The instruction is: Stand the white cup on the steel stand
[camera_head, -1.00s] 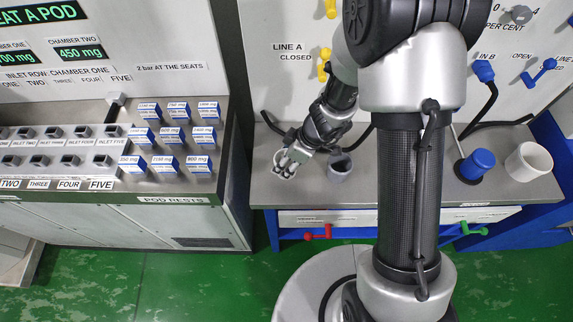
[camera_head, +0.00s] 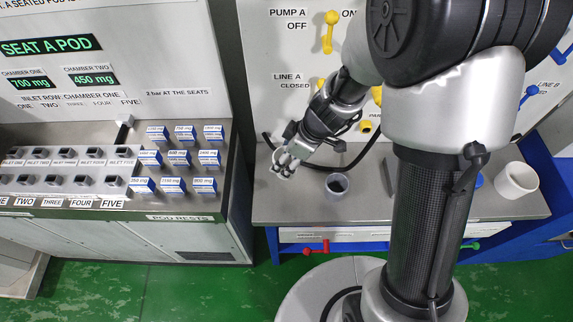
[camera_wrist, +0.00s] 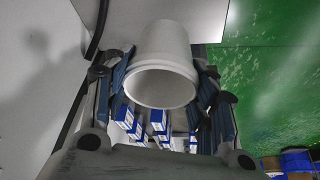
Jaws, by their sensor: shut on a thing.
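My gripper (camera_wrist: 165,90) is shut on the white cup (camera_wrist: 165,50), with a finger on each side of it. In the wrist view the cup's round open mouth faces the camera. I cannot pick out a separate steel stand for sure.
A wide white pot (camera_head: 516,180) stands at the bench's right end. My arm hides the middle of the bench and most of a blue-topped thing. Several blue-and-white pods (camera_head: 178,158) stand on the left machine. Yellow valve handles (camera_head: 329,32) stick out from the back panel.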

